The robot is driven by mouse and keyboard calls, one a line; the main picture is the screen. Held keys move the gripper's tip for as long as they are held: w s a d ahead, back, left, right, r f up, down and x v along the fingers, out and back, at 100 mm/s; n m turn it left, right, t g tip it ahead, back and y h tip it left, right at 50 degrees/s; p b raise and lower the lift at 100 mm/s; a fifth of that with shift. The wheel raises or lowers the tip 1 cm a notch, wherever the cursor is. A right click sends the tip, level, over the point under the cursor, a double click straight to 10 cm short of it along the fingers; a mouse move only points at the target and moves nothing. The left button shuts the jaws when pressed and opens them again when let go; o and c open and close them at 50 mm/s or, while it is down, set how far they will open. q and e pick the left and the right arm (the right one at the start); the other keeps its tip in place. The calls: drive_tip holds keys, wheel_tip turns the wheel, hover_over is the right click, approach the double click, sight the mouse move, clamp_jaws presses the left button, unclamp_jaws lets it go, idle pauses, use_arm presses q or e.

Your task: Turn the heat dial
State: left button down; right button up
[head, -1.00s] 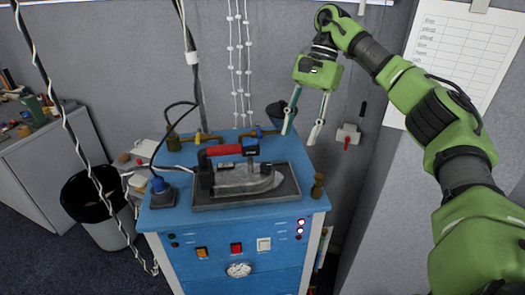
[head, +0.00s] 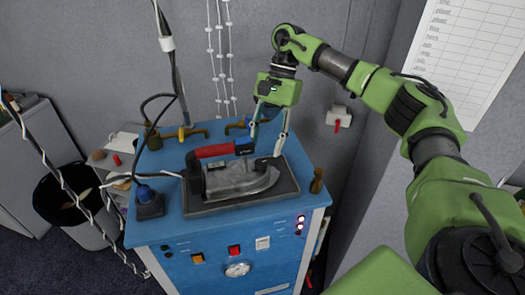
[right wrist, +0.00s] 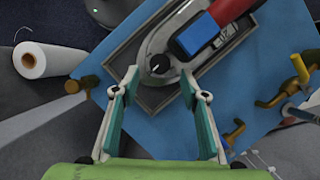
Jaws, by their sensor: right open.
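The iron (head: 240,178) lies in a dark tray (head: 210,208) on top of the blue cabinet. It has a red handle with a blue end. In the right wrist view a round black heat dial (right wrist: 158,63) with a light pointer mark sits on the iron's metal body, near its tip. My right gripper (head: 265,147) is open and empty above the iron's tip end. In the right wrist view its fingertips (right wrist: 160,76) are on either side of the dial's position, slightly short of it; contact cannot be told. My left gripper is not in view.
The blue cabinet (head: 280,270) has buttons and a gauge (head: 237,269) on its front. Brass fittings (head: 180,134) stand at the back, a small brass post (head: 317,181) at the right edge. A cable runs from the iron. A bin (head: 66,196) stands left.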

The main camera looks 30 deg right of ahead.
sight(262, 161)
drive_tip(key=p+x, duration=0.1)
drive_tip(key=x, duration=0.2)
drive_tip(key=shift+a+f, duration=0.15)
drive_tip(key=shift+s+f, duration=0.1)
drive_tip(key=shift+f, duration=0.15)
drive_tip(key=shift+a+f, duration=0.1)
drive_tip(key=shift+f, duration=0.05)
drive_tip(key=shift+c, duration=0.8)
drive_tip(key=c, duration=0.9)
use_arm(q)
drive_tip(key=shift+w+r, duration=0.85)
use_arm(e)
drive_tip(key=shift+c, duration=0.2)
